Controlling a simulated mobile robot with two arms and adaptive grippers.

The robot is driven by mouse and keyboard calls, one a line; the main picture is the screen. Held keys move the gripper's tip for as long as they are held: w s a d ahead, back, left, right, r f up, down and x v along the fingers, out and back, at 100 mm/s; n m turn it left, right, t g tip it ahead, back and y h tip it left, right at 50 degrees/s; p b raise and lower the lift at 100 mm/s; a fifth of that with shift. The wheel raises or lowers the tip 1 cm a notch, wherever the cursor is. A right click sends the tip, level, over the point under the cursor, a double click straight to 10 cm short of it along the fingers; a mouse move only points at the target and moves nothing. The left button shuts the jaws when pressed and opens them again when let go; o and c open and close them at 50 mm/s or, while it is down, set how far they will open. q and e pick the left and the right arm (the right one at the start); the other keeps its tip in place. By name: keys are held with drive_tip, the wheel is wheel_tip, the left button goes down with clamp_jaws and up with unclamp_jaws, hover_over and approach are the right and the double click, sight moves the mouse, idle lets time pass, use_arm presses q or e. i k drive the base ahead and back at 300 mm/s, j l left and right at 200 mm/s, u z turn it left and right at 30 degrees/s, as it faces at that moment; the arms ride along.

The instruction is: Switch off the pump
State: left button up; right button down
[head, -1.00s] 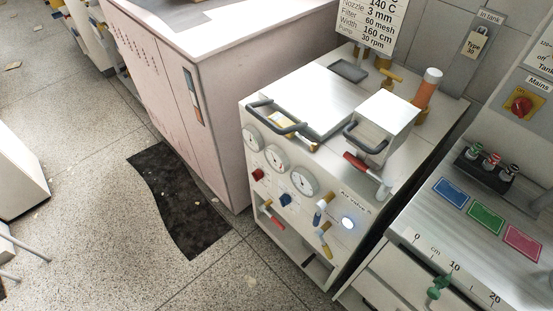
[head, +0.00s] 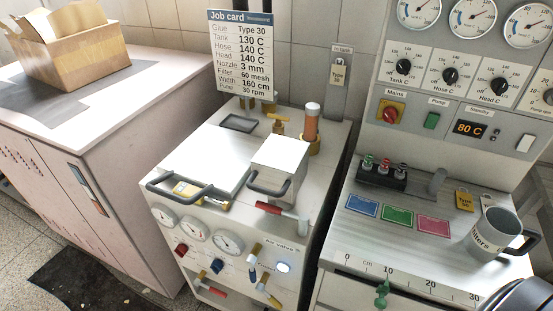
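Neither gripper shows in the head view. A dark rounded part at the bottom right corner may belong to my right arm, but I cannot tell.
A grey mug (head: 489,237) stands on the bench below the panel, beside a yellow tag (head: 464,201). A rack of small colour-capped items (head: 382,173) and three coloured pads lie nearby. The white glue machine (head: 230,165), with handles and gauges, stands to the left.

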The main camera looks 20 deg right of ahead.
sight(432, 119)
drive_tip(key=z, duration=1.65)
